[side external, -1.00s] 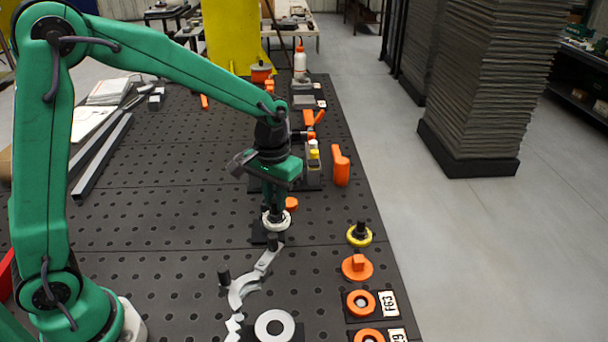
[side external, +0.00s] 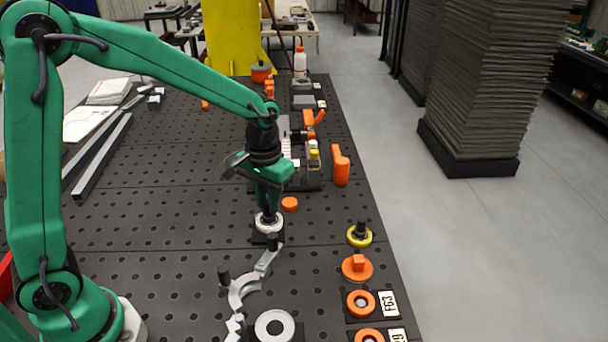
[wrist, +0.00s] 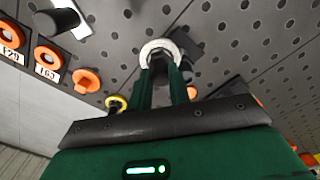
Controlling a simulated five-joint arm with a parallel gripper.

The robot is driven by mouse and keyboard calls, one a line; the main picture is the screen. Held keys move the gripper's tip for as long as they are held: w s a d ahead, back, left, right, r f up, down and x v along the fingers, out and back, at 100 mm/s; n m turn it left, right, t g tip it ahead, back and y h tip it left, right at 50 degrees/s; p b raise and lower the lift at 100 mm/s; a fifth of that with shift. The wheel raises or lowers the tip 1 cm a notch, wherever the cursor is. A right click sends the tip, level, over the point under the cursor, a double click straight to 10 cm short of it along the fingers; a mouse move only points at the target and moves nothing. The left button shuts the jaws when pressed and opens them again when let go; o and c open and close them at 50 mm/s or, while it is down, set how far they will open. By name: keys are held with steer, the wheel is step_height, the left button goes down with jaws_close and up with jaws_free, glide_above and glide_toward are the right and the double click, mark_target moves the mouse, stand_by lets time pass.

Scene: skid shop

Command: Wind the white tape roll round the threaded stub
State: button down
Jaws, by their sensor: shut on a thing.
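The white tape roll (side external: 268,223) is at the tips of my gripper (side external: 268,212), just above or against a small black block (side external: 262,238) on the table. In the wrist view the roll (wrist: 160,45) is a white ring across the ends of the two green fingers (wrist: 161,66), which are shut on it. The block (wrist: 189,44) shows dark beside the ring. The threaded stub cannot be made out clearly; the roll and fingers cover that spot. I cannot tell whether the roll is around it or beside it.
A yellow roll (side external: 359,236) and several orange parts (side external: 357,267) line the right side. An orange cap (side external: 289,204) is close by. The table's left middle is clear.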

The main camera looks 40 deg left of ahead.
steer(key=shift+s+a, duration=0.35)
steer(key=shift+s, duration=0.1)
steer(key=shift+s+a, duration=0.15)
steer(key=shift+a, duration=0.1)
steer(key=shift+s+a, duration=0.3)
steer(key=shift+a, duration=0.25)
steer(key=shift+a, duration=0.2)
steer(key=shift+s+a, duration=0.1)
steer(key=shift+a, duration=0.65)
steer(key=shift+a, duration=0.1)
stand_by(0.4)
